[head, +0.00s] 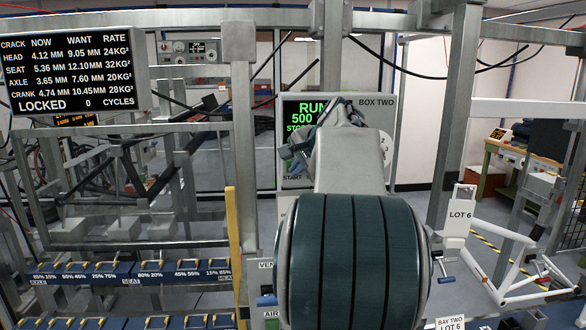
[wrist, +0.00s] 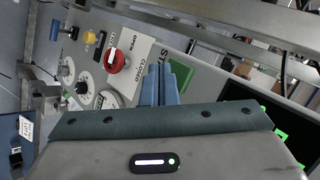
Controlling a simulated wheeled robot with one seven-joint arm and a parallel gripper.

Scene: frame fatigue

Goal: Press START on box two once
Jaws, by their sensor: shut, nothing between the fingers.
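Box two (head: 378,101) stands behind my arm in the head view. Its dark screen (head: 303,110) shows green "RUN" and "500", partly covered. A START label (head: 376,180) shows below, but my arm hides most of the panel. In the wrist view, the grey panel (wrist: 140,45) lies tilted ahead of my gripper (wrist: 166,70). The blue-grey fingers are shut together and empty. A green patch (wrist: 207,80) shows beside and behind the fingertips, with large letters "ST" next to it. Whether the fingertips touch the panel cannot be told.
A red knob (wrist: 117,62) marked OPEN and CLOSED sits left of the fingers, with white dials (wrist: 82,86) beyond. A readout board (head: 78,72) says LOCKED, 0 cycles. A metal post (head: 241,130) stands left of my arm. A LOT 6 tag (head: 460,212) hangs right.

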